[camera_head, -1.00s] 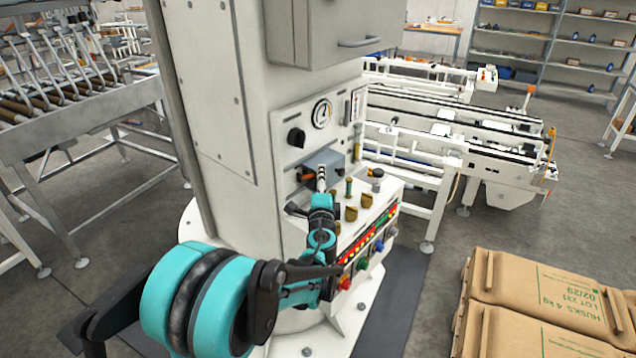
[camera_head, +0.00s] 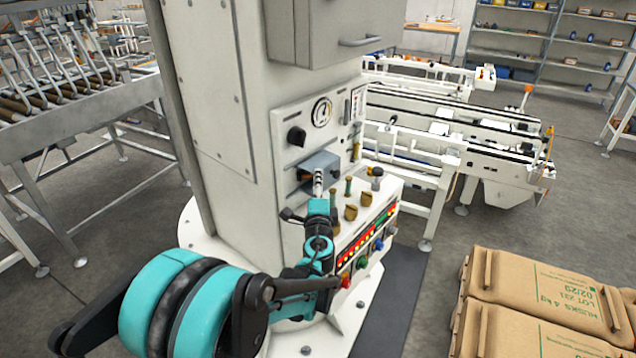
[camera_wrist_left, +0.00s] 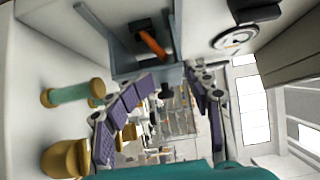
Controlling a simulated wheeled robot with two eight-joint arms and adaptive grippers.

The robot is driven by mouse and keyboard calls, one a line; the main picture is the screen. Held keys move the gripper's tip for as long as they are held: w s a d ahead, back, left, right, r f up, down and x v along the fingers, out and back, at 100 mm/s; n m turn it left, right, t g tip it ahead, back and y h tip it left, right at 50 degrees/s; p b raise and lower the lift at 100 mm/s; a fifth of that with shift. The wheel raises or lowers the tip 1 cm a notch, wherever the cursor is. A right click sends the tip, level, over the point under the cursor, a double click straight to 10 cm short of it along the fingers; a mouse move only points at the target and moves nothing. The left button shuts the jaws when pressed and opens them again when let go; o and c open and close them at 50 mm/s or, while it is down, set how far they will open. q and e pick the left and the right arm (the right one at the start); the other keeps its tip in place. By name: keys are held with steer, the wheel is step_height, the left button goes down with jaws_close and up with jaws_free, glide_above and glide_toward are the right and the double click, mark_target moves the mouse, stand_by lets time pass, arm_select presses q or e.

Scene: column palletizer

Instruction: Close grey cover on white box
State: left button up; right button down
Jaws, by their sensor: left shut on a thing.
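The small grey cover (camera_head: 322,160) sticks out from the front of the white box (camera_head: 290,155), below the round gauge. In the left wrist view, the grey cover (camera_wrist_left: 118,40) stands open like a frame, with an orange lever (camera_wrist_left: 152,43) on a black mount inside it. My left gripper (camera_head: 318,178) is at the cover's lower front edge. In the wrist view, the purple-padded fingers of my left gripper (camera_wrist_left: 170,82) close on that edge, around a small dark knob. The exact contact is partly hidden. My right gripper is not in view.
Brass-coloured knobs (camera_head: 351,212) and coloured buttons (camera_head: 362,263) sit on the sloped panel close below the gripper. A grey cabinet (camera_head: 335,25) overhangs above. Cardboard sacks (camera_head: 545,300) are stacked at lower right. A conveyor (camera_head: 455,130) stands behind.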

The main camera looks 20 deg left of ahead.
arm_select(q)
steer(key=v, duration=0.6)
stand_by(0.4)
steer(key=shift+s+a, duration=0.1)
stand_by(0.3)
steer(key=v, duration=1.2)
steer(key=shift+f, duration=0.1)
